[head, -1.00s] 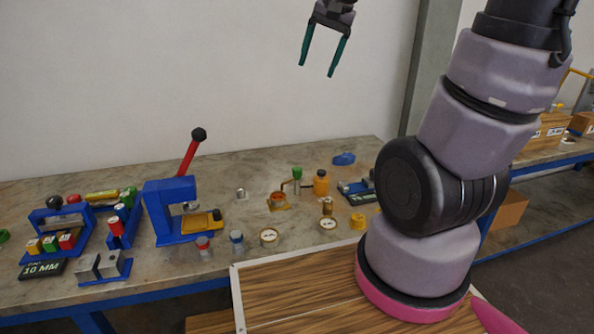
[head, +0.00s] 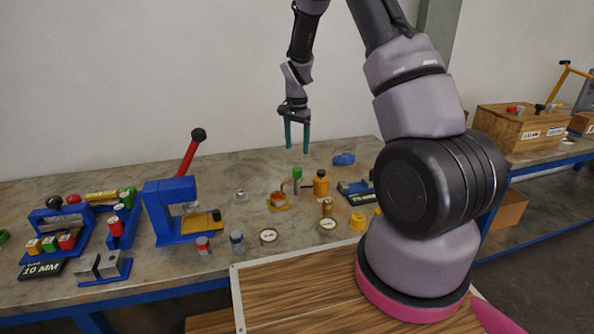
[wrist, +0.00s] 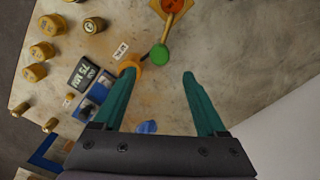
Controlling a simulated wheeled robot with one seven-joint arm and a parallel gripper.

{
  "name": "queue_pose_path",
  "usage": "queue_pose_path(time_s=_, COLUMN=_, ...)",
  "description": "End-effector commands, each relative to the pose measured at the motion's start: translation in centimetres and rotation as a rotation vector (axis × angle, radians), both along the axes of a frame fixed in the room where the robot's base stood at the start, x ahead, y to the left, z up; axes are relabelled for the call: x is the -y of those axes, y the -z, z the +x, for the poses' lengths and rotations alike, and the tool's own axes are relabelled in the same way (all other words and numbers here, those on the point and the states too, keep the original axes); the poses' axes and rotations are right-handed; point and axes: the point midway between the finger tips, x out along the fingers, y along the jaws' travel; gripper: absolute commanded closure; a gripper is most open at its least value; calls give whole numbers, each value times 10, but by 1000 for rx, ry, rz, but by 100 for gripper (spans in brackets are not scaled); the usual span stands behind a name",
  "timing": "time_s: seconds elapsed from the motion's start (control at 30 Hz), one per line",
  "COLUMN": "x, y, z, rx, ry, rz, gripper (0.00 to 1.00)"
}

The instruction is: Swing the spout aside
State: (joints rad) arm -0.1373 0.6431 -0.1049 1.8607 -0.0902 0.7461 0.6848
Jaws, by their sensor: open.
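My gripper (head: 297,150) is open and empty, pointing down with teal fingers above the back of the bench. In the wrist view my gripper (wrist: 160,76) shows its fingers apart, with the green knob (wrist: 158,55) just beyond the gap between the tips. In the head view the green knob (head: 297,172) tops a short post. A thin copper-coloured spout (head: 285,185) appears beside that post, over an orange-based vessel (head: 278,198); its exact joint is too small to tell. The vessel also shows at the wrist view's top edge (wrist: 172,8).
An orange bottle (head: 321,183) stands close right of the post. A blue lump (head: 344,159) lies behind. Small gauges and brass fittings stand in front, including a round gauge (head: 268,237). A blue press (head: 172,210) with a red lever is left. Air around my gripper is clear.

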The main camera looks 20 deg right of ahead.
Motion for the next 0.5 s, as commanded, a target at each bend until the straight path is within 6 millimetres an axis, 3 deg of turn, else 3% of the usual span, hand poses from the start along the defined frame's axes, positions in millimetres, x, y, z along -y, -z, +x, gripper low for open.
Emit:
queue_pose_path(time_s=0.3, x=1, y=59, z=-2, rx=-5, ry=0, rz=0, gripper=26)
queue_pose_path(time_s=0.5, x=0, y=87, z=-1, rx=-3, ry=0, rz=2, gripper=26)
